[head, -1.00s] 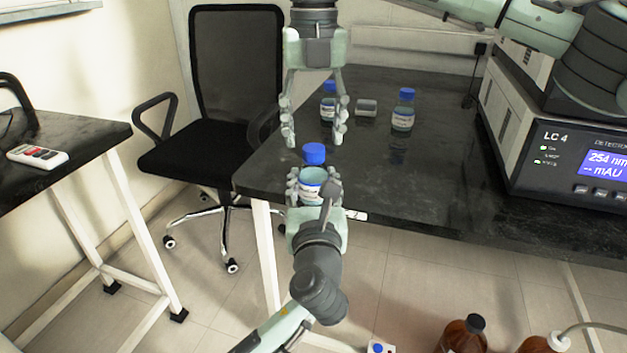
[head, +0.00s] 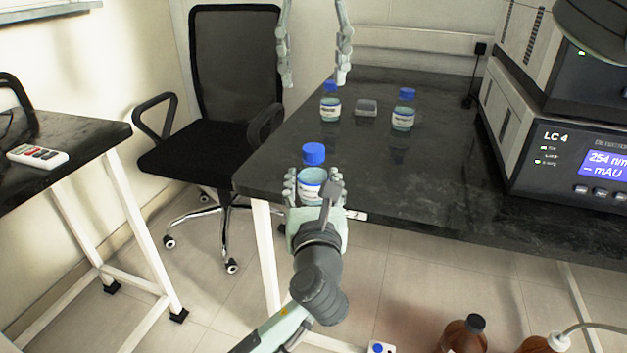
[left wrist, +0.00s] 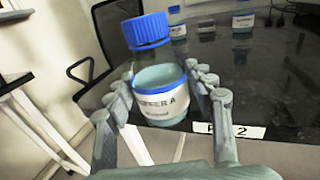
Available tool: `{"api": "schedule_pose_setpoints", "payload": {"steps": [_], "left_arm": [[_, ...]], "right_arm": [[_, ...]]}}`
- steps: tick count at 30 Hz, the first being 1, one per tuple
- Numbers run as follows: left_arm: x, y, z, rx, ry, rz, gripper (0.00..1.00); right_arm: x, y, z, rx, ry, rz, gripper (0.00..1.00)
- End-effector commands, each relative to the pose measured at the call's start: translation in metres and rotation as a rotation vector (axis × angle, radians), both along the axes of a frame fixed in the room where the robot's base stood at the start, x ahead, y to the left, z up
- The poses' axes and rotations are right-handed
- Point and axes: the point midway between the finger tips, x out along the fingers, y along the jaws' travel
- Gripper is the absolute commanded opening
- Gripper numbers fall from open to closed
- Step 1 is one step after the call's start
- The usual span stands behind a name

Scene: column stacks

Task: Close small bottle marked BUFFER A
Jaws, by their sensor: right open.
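The small bottle marked BUFFER A (head: 311,187) is upright in my left gripper (head: 313,180), over the table's front left corner. Its label also shows in the left wrist view (left wrist: 160,103). My left fingers are shut around its body from both sides. A blue cap (head: 313,154) is at the top of the bottle; in the left wrist view the cap (left wrist: 146,30) looks slightly tilted. I cannot tell how tightly it sits. My right gripper (head: 314,80) is open and empty, well above and behind the bottle, its upper part out of frame.
Two other blue-capped bottles stand on the black table, one at left (head: 330,106) and one at right (head: 403,112). A small clear block (head: 366,107) lies between them. The LC 4 detector (head: 570,150) stands at the right. A chair (head: 222,130) is left of the table.

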Motion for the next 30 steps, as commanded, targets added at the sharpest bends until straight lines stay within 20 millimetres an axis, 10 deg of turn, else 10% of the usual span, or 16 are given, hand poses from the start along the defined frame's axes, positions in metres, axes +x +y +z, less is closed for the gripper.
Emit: {"api": "schedule_pose_setpoints", "payload": {"steps": [14,30], "left_arm": [[-0.006,-0.001,0.0,0.0,0.0,-0.001,0.69],[-0.105,-0.004,-0.001,0.0,0.002,-0.002,0.69]], "right_arm": [[0.0,0.0,0.0,0.0,0.0,-0.001,0.55],[0.0,0.0,0.0,0.0,0.0,0.0,0.55]]}}
